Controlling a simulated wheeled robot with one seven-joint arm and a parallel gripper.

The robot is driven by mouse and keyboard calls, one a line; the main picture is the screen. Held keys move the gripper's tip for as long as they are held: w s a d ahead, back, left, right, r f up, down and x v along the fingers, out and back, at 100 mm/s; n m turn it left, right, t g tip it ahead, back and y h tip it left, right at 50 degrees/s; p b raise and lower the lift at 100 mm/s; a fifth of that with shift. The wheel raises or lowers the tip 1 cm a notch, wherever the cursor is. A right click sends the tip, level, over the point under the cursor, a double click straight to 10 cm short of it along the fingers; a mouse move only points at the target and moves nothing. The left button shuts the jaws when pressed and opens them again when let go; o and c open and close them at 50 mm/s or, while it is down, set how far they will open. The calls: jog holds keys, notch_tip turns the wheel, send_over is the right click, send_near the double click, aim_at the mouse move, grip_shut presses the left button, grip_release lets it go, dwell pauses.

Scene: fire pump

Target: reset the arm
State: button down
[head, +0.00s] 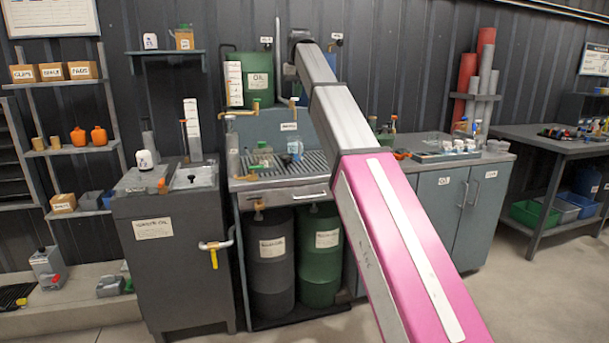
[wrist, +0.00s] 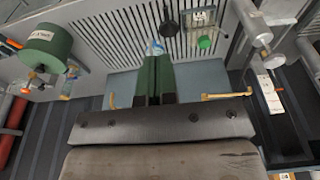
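My arm (head: 375,215) crosses the head view from the bottom right up to the wall above the drain bench. My gripper is not clearly seen there. In the wrist view, my gripper (wrist: 156,58) has its two dark green fingers side by side with no clear gap, and nothing shows held between them. The fingers point down toward the slotted bench top. A clear jug with blue (wrist: 155,47) appears just past the fingertips; in the head view the jug (head: 295,148) stands on the slotted tray (head: 265,167), apparently well below the wrist.
A green oil tank (head: 258,80) with a brass tap stands left of my forearm's far end; it also shows in the wrist view (wrist: 47,47). A dark waste oil cabinet (head: 160,255) stands left, grey cupboards (head: 440,215) right. The floor at right (head: 525,290) is clear.

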jog(key=s+d+f, duration=0.3)
jog(key=d+f, duration=0.1)
jog(key=f, duration=0.9)
jog(key=s+d+f+m+g, duration=0.15)
jog(key=d+f, duration=0.25)
jog(key=f, duration=0.9)
jog(key=s+d+f+t, duration=0.1)
jog(key=s+d+f, duration=0.25)
jog(key=f, duration=0.95)
jog(key=s+d+f+g, duration=0.1)
jog(key=s+d+f, duration=0.4)
jog(key=s+f, duration=0.6)
jog(key=s+d+f+m, duration=0.1)
jog(key=s+d+f, duration=0.4)
jog(key=s+f, duration=0.7)
notch_tip(320, 180, down, 3)
jog(key=shift+f+g+h, duration=0.1)
jog(key=shift+g+h, duration=0.2)
jog(key=shift+g, duration=0.05)
